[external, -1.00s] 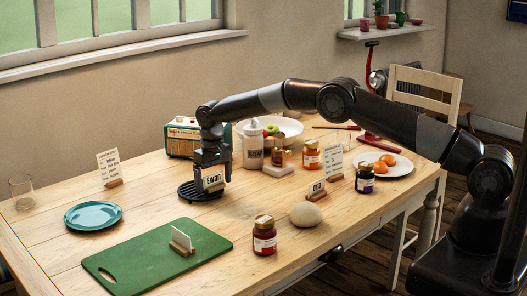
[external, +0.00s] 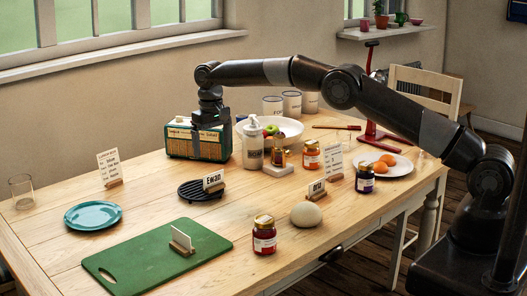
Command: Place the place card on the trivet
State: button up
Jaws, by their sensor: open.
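My gripper (external: 210,128) is raised above and behind the trivet, in front of the radio in the picture, apart from the card. It is open and holds nothing. Its fingertips are small and dark in this view.
Other cards stand near the dough ball (external: 306,215), on the green board (external: 150,262) and behind the blue plate (external: 93,215). A green radio (external: 180,140), a white bottle (external: 253,142), a bowl (external: 288,130) and several jars stand around the trivet.

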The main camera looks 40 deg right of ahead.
jog(key=s+d+r+t, duration=0.1)
jog(key=s+d+r, duration=0.25)
jog(key=r, duration=0.45)
jog(key=s+d+r, duration=0.3)
jog(key=d+r, duration=0.1)
jog(key=r, duration=0.4)
jog(key=s+d+r+t, duration=0.1)
jog(key=s+d+r, duration=0.25)
jog(key=s, duration=0.25)
jog(key=s+d+r+t, duration=0.1)
jog(key=s+d+r, duration=0.2)
jog(key=s+r, duration=0.25)
jog(key=s+d+r+t, duration=0.1)
jog(key=s+d, duration=0.2)
jog(key=s, duration=0.6)
jog(key=s+d+r, duration=0.1)
jog(key=s+d, duration=0.2)
jog(key=s, duration=0.6)
jog(key=s+d+f, duration=0.1)
jog(key=s+f, duration=0.3)
jog(key=s, duration=0.4)
jog(key=s+d+f+t, duration=0.1)
jog(key=s+f, duration=0.3)
jog(key=s, duration=0.4)
jog(key=shift+d+t, duration=0.3)
jog(key=shift+d, duration=0.2)
jog(key=shift+o, duration=0.7)
jog(key=shift+f, duration=0.1)
